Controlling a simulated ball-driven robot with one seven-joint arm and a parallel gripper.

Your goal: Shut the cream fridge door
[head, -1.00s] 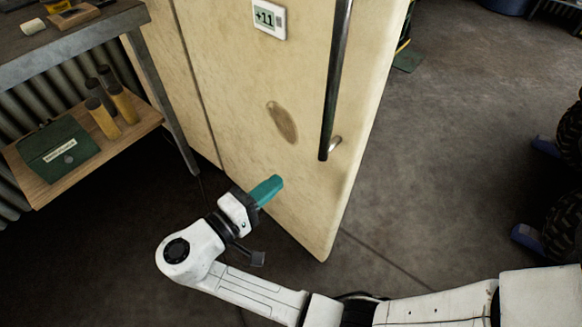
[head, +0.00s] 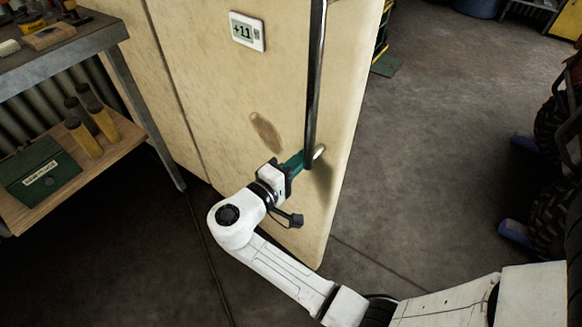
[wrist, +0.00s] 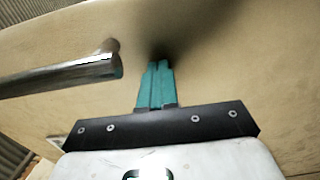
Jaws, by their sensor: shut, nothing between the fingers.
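The cream fridge door (head: 225,85) fills the middle of the head view, with a dark vertical bar handle (head: 315,85) near its right edge and a small display reading +11 (head: 247,31). A gap or seam runs down its left side; I cannot tell how far the door stands open. My gripper (head: 297,160) has teal fingers, shut and empty, at the door face by the handle's lower end. In the wrist view the fingertips (wrist: 158,68) point at the door panel (wrist: 215,60), close to or touching it, beside the handle's end (wrist: 70,74).
A metal workbench (head: 75,52) with a wooden lower shelf (head: 70,190) stands at the left, holding a green box (head: 40,172) and yellow cylinders (head: 85,137). Dark tyres (head: 555,125) stand at the right. The concrete floor (head: 430,130) between door and tyres is clear.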

